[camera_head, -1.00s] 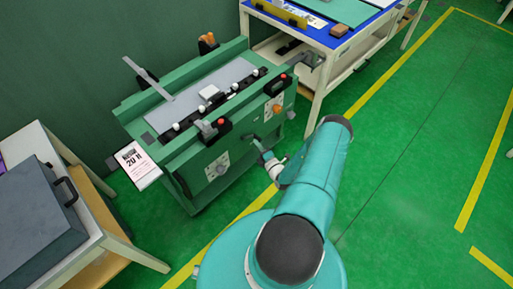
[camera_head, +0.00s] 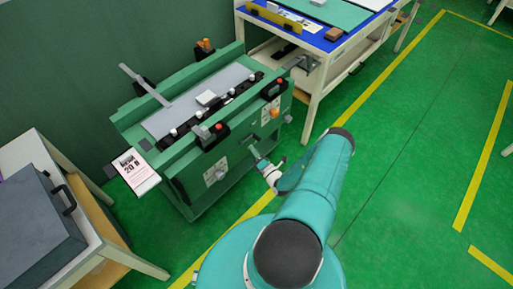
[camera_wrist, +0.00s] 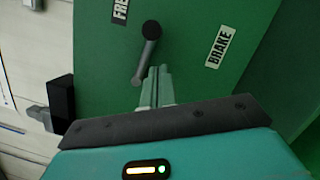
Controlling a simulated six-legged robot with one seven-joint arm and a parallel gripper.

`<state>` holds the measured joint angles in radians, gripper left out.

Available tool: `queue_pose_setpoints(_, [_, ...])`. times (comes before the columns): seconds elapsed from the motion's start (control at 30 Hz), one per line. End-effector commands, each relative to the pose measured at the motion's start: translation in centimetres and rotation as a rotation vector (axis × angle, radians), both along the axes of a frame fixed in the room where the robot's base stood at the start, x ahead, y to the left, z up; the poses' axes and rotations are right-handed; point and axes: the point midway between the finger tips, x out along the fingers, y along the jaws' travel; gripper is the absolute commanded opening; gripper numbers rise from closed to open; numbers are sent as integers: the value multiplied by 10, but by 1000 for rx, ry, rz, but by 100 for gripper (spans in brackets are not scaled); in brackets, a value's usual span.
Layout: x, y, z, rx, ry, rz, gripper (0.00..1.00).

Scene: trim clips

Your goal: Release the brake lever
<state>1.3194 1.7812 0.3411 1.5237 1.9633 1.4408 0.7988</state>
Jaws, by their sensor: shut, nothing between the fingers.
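The brake lever (camera_wrist: 150,52), a grey shaft with a round black knob, stands out from the green panel (camera_wrist: 92,60) in the wrist view. It leans slightly, its knob at the upper right. A "FREE" label (camera_wrist: 120,10) is to its left and a "BRAKE" label (camera_wrist: 219,46) to its right. In the head view my gripper (camera_head: 255,154) is at the green machine's (camera_head: 235,160) front side; the lever is not clear there.
A blue-topped workbench (camera_head: 325,40) stands right of the machine. A table with a grey case (camera_head: 35,215) is at the left. Green floor (camera_head: 400,190) is clear on the right.

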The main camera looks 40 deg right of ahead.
Motion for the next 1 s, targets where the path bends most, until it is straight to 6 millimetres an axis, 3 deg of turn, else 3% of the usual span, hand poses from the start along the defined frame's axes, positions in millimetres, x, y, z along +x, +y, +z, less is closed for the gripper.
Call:
queue_pose_setpoints(0.1, [-2,11,-7,1,0,3,0])
queue_pose_setpoints(0.4, [-63,18,-13,1,1,2,0])
queue_pose_setpoints(0.6, [-91,24,-16,-1,0,6,0])
queue_pose_setpoints(1.0, [-99,26,-16,-1,0,6,0])
